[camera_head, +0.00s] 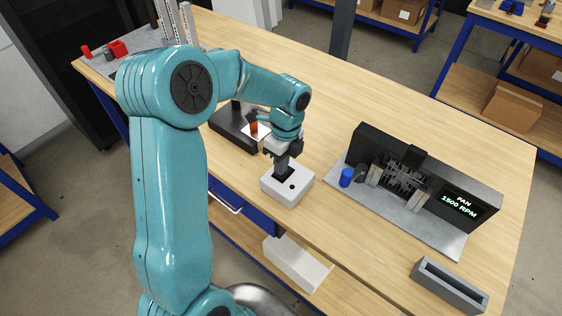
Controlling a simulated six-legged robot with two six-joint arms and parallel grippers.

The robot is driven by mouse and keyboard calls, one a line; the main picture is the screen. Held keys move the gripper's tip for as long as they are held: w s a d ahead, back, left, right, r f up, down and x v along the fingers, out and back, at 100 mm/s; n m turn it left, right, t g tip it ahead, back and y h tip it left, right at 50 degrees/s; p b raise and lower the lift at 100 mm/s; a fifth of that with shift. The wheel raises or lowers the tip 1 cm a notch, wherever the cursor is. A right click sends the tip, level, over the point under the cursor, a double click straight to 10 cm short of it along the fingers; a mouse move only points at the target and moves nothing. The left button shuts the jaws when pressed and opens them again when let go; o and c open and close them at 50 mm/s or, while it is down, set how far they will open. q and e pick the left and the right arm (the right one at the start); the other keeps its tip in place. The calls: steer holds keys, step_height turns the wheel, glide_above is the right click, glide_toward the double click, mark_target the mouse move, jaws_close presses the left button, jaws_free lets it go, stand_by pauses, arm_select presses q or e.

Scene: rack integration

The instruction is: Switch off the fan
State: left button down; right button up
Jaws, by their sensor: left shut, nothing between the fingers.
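A white box (279,194) sits near the table's front edge, with a dark opening and a small dark round spot on its top. My left gripper (283,172) is shut and empty, pointing down at the box's top. Its fingertips are at or just above the dark opening; I cannot tell whether they touch it. They hide part of the box top. The fan unit (366,147) stands to the right on a grey plate. Its black panel carries a lit display (461,204) reading "FAN 1500 RPM". My right gripper is not in view.
A blue cylinder (346,177) stands on the grey plate (400,220). A grey open tray (447,288) lies at the front right. A black block (231,128) is behind my gripper, beside a red item (254,127). The table's back middle is clear.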

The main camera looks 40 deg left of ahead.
arm_select(q)
steer(key=shift+f+b, duration=0.25)
steer(key=shift+b, duration=0.15)
steer(key=b, duration=0.1)
steer(key=f+t+b, duration=0.1)
steer(key=b, duration=0.1)
steer(key=shift+s+f, duration=0.1)
steer(key=shift+s, duration=0.2)
steer(key=shift+s+d+r+p, duration=0.15)
steer(key=shift+r+p, duration=0.4)
steer(key=shift+f, duration=0.2)
steer(key=shift+w+r, duration=0.1)
steer(key=shift+w, duration=0.1)
steer(key=shift+w+r+p, duration=0.15)
steer(key=shift+w+p, duration=0.2)
steer(key=shift+p, duration=0.05)
steer(key=shift+w, duration=0.45)
steer(key=shift+s, duration=0.1)
